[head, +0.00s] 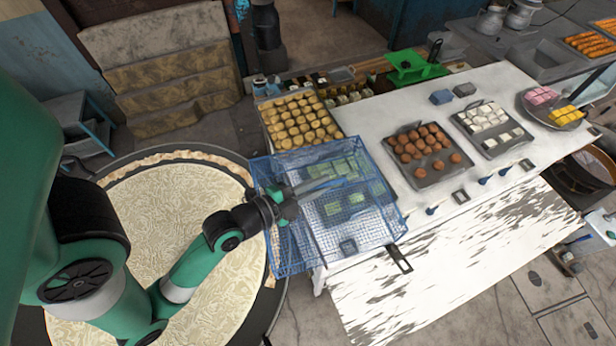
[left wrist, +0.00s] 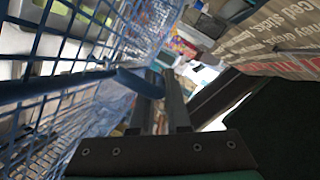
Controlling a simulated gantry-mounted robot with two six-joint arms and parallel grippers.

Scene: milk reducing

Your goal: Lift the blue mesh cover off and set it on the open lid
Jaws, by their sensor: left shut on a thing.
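The blue mesh cover (head: 362,233) is a see-through wire box at the left end of the white counter. Green sweets show through it, and its left part reaches over the edge of the large round pan. My left gripper (head: 284,204) is at the cover's left side, shut on it; the fingertips are partly hidden by the mesh. In the left wrist view the fingers (left wrist: 160,104) close at a blue bar of the mesh (left wrist: 60,85). I cannot tell whether the cover is clear of the counter. I cannot make out which surface is the open lid. My right gripper is not in view.
The large round pan (head: 178,215) lies under my left arm. A tray of yellow sweets (head: 300,121) sits behind the cover. Trays of brown balls (head: 422,172) and white pieces (head: 491,142) stand to the right. A green scale (head: 414,68) is at the back.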

